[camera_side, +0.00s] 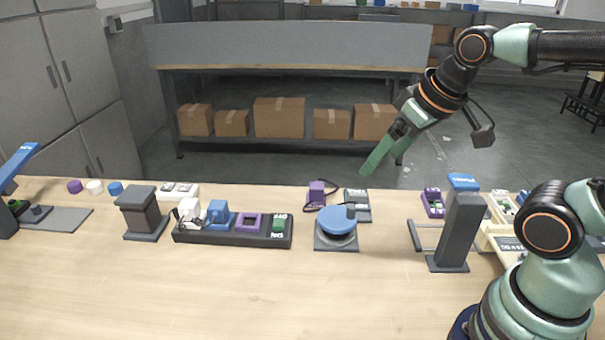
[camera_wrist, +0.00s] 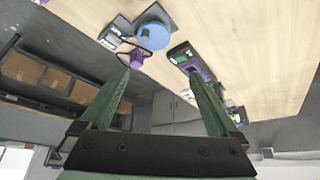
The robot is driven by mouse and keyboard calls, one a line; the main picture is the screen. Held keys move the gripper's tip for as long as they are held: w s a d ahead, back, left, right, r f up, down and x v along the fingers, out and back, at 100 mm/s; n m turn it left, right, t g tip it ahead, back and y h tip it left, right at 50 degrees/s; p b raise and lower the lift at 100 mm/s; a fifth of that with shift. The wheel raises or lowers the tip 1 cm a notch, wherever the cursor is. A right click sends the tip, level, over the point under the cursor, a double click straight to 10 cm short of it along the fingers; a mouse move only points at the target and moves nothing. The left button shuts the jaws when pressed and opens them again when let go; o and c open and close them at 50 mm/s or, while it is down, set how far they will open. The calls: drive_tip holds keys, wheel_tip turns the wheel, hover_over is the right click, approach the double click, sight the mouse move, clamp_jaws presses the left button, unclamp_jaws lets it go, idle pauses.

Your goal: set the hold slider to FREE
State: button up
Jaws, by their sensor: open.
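My gripper (camera_side: 384,164) is open and empty, raised above the back edge of the bench in the side view. In the wrist view its two green fingers (camera_wrist: 158,80) are spread apart with nothing between them. A dark grey column (camera_side: 458,232) with a blue cap (camera_side: 463,182) and a side bar stands upright at the right, apart from my gripper. A shorter dark grey column (camera_side: 138,214) stands at the left. I cannot read the words HOLD or FREE anywhere, so I cannot tell which part is the hold slider or how it is set.
A black strip (camera_side: 232,238) carries white, blue, purple and green fittings. A round blue knob (camera_side: 337,219) sits on a grey base. A purple block (camera_side: 316,194) with a cable lies behind it. The wooden bench (camera_side: 200,300) is clear along the front.

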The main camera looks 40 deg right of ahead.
drive_tip(key=shift+c, duration=0.6)
drive_tip(key=m+g, duration=0.6)
drive_tip(key=m, duration=0.3)
hover_over(358, 194)
wheel_tip(358, 194, down, 11)
wheel_tip(358, 194, down, 12)
drive_tip(key=shift+r, duration=0.15)
